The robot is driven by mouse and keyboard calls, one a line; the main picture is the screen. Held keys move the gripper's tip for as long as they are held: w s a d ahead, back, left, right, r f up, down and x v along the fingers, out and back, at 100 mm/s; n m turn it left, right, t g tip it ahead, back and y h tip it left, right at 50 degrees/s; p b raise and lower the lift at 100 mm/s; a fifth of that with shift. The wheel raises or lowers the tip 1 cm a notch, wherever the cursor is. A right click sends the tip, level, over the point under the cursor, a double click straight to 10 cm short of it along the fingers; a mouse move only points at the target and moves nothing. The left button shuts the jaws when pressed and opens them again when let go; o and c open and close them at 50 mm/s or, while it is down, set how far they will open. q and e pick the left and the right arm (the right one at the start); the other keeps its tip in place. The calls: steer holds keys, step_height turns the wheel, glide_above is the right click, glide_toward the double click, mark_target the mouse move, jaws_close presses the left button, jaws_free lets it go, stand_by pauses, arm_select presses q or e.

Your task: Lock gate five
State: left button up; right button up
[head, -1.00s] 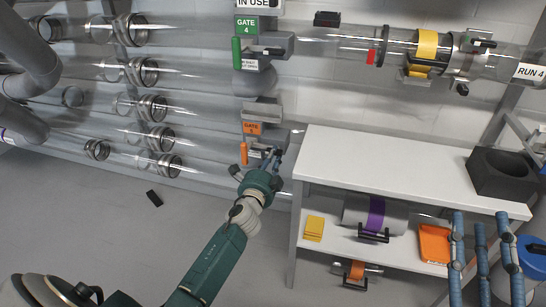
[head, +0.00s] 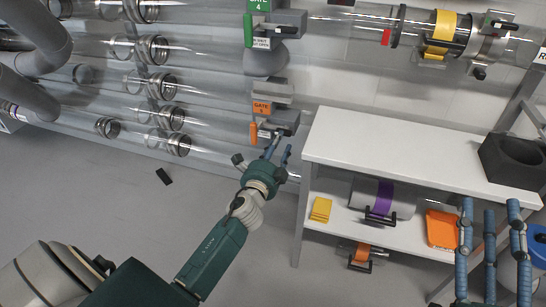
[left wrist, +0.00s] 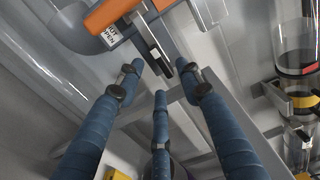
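Gate five's orange label (head: 261,107) and orange handle (head: 253,133) are on the lower wall unit, below the green gate 4. A small black-and-grey latch (head: 280,129) sticks out to the right of the handle. My left gripper (head: 279,148) is just below and in front of this latch. In the left wrist view the orange part (left wrist: 110,14) is at the top, and the black lever (left wrist: 158,58) lies between the spread tips of the left gripper's fingers (left wrist: 160,80). Contact cannot be told. My right gripper (head: 490,210) is open and empty at lower right.
A white table (head: 400,150) with a lower shelf stands right of the gate, close to my left gripper. Clear tubes (head: 205,130) run along the wall. A small black object (head: 164,177) lies on the open floor.

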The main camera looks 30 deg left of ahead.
arm_select(q)
steer(key=v, duration=0.7)
steer(key=shift+s, duration=0.35)
steer(key=shift+d, duration=0.1)
